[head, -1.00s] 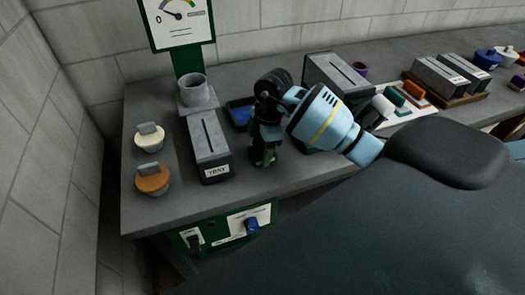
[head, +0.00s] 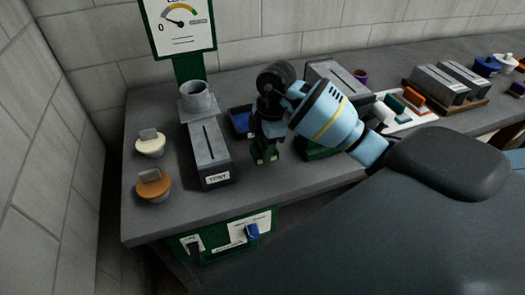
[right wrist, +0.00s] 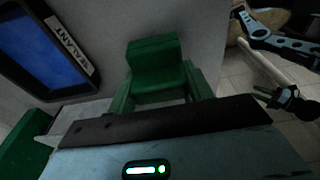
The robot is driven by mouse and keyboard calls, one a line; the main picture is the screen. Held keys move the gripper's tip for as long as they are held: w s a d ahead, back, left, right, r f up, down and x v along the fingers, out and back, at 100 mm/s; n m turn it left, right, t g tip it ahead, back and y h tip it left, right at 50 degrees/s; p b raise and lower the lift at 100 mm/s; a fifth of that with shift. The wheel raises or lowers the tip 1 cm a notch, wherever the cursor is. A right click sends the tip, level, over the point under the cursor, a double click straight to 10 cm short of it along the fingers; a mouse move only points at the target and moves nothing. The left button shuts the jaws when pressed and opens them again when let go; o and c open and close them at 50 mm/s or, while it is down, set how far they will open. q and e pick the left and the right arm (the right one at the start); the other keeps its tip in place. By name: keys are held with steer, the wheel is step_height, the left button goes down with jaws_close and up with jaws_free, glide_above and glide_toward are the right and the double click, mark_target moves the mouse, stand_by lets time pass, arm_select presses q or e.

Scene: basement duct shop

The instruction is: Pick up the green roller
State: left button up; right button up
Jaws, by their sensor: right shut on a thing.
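My right gripper (head: 265,150) is low over the bench, just right of a grey slotted box. It is shut on a green piece, taken as the green roller (right wrist: 157,77), which sits between the fingers in the right wrist view. In the head view only a small green patch shows at the fingertips, so its full shape is hidden. I cannot tell whether it is clear of the bench.
The grey slotted box (head: 209,154) stands close left of the gripper. A blue tray (head: 241,121), labelled SEALANT in the wrist view (right wrist: 48,45), lies behind. Orange (head: 153,186) and cream (head: 150,144) round pots are at left. Bare bench lies in front.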

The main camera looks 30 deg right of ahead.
steer(key=s+d+r, duration=0.1)
steer(key=s+d, duration=0.3)
steer(key=s, duration=1.1)
steer(key=shift+s+r, duration=0.1)
